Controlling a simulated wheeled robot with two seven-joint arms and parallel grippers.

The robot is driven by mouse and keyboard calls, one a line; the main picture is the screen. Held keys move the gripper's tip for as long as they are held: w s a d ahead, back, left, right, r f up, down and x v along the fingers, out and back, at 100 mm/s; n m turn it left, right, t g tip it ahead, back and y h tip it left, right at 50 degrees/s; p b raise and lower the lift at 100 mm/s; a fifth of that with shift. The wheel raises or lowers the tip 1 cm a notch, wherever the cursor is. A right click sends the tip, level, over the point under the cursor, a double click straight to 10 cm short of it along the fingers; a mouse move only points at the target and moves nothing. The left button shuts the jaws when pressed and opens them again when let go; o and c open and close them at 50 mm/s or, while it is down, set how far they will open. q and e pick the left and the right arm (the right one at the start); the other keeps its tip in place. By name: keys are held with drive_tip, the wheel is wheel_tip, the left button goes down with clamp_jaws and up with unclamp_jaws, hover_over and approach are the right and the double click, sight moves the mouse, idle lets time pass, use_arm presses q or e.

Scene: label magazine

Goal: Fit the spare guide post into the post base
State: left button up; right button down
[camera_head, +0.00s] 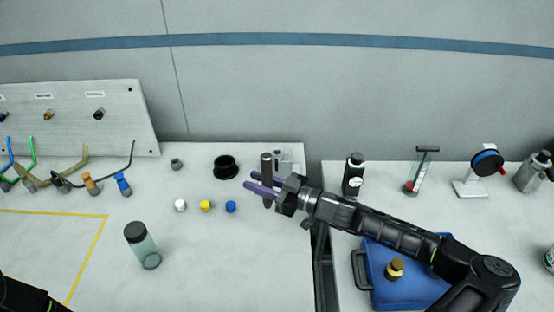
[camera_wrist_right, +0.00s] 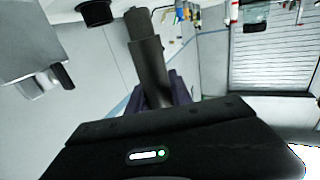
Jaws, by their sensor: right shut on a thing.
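The spare guide post (camera_head: 266,166) is a dark grey, thick rod, held near upright in the head view. My right gripper (camera_head: 262,184) is shut on it with purple fingers. The post also shows in the right wrist view (camera_wrist_right: 148,62), rising from between the fingers with a narrower end section. A black flanged round cup (camera_head: 225,170) stands left of the gripper, apart from the post. A grey block-like fixture (camera_head: 288,157) stands just behind the post, partly hidden. I cannot tell for sure which of these is the post base. My left gripper is out of view.
White (camera_head: 180,205), yellow (camera_head: 205,206) and blue (camera_head: 230,207) caps lie left of the gripper. A capped jar (camera_head: 143,246) stands in front. A gap splits the two tables below my right arm. A blue case (camera_head: 400,290) lies on the right table.

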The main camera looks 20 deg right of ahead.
drive_tip(key=w+d+r+m+t+h+b, duration=0.3)
drive_tip(key=w+d+r+m+h, duration=0.7)
drive_tip(key=w+r+h, duration=0.5)
drive_tip(key=shift+w+d+r+t, duration=0.2)
drive_tip(key=shift+d+r+t, duration=0.25)
drive_tip(key=shift+d, duration=0.65)
drive_tip(key=shift+f, duration=0.1)
wheel_tip(320, 180, down, 6)
drive_tip(key=shift+f, duration=0.1)
wheel_tip(320, 180, down, 4)
drive_tip(key=shift+r, duration=0.1)
